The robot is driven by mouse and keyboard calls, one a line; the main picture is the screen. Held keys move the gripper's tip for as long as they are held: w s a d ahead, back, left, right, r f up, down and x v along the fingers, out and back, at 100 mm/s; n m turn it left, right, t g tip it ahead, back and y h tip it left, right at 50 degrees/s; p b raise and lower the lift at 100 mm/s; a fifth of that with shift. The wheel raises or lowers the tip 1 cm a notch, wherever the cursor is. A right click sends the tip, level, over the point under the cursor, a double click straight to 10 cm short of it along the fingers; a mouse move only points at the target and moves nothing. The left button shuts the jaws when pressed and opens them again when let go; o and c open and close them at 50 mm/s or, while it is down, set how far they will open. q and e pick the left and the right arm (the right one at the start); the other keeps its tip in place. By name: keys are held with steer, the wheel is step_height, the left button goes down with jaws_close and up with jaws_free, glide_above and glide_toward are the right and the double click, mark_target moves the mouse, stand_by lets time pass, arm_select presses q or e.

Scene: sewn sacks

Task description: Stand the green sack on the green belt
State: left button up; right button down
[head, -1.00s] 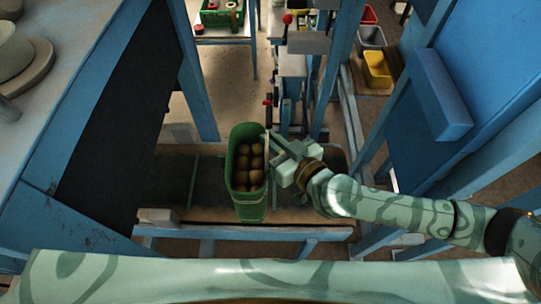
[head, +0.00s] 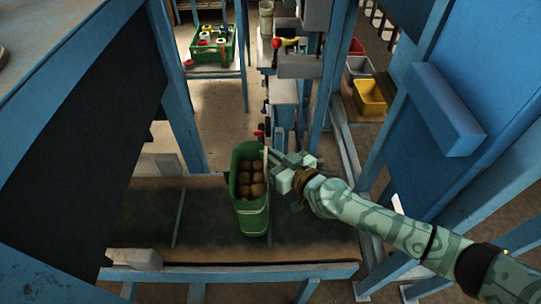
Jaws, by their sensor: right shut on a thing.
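The green sack (head: 252,218) is in the middle of the head view, upright and open at the top, with several round brown things (head: 251,178) inside. My right gripper (head: 272,158) comes in from the right and is shut on the sack's upper right edge. The green belt (head: 205,215), dark and dull, runs across the view beneath the sack. The sack is over the belt; I cannot tell whether its bottom touches it. My left gripper is not in view.
A blue rail (head: 230,272) runs along the belt's near side, with a pale block (head: 134,259) at its left. Blue posts (head: 183,110) rise behind the belt. A green crate (head: 212,45) and a yellow bin (head: 369,96) stand farther back. The belt left of the sack is clear.

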steer(key=shift+w+f, duration=0.1)
steer(key=shift+f, duration=0.35)
steer(key=c, duration=1.5)
jaws_free()
steer(key=shift+f, duration=0.25)
steer(key=shift+c, duration=0.2)
steer(key=shift+s, duration=0.2)
steer(key=p+v, duration=0.1)
steer(key=v, duration=1.1)
